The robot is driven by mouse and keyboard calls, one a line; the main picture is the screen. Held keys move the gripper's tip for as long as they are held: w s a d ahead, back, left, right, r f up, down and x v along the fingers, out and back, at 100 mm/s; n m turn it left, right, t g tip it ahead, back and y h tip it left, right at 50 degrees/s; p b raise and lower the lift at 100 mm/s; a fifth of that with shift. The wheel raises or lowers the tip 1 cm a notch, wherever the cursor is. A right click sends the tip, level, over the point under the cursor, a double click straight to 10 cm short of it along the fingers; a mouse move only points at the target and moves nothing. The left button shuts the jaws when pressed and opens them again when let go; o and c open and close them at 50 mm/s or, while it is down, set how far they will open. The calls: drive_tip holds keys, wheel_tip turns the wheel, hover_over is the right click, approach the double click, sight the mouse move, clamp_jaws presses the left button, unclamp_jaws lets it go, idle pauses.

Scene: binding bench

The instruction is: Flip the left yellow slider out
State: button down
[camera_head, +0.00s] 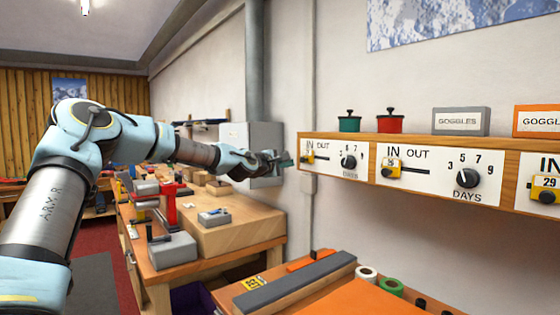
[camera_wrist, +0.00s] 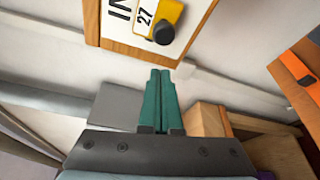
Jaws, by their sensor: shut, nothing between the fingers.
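The left yellow slider (camera_head: 308,158) sits at the left end of its slot, under the word IN, on the leftmost white panel. In the wrist view the yellow slider (camera_wrist: 170,12) reads 27 and has a black knob; its top is cut off. My gripper (camera_head: 287,161) is shut and empty, just left of the panel's wooden edge. In the wrist view my green fingers (camera_wrist: 160,74) are together, below the panel and apart from the slider.
Another yellow slider (camera_head: 390,168) and a black dial (camera_head: 467,178) are on the middle panel. A third slider (camera_head: 545,188) is at right. Pots and boxes stand on the wooden shelf (camera_head: 430,147). A workbench (camera_head: 250,217) with tools lies below my arm.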

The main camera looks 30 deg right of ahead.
drive_tip(key=s, duration=0.1)
drive_tip(key=s+r, duration=0.1)
drive_tip(key=s, duration=0.1)
drive_tip(key=shift+d, duration=0.15)
drive_tip(key=s+d+b, duration=0.1)
drive_tip(key=s+b, duration=0.2)
drive_tip(key=s, duration=0.3)
drive_tip(key=shift+s+d, duration=0.15)
drive_tip(key=shift+s, duration=0.05)
drive_tip(key=shift+f, duration=0.1)
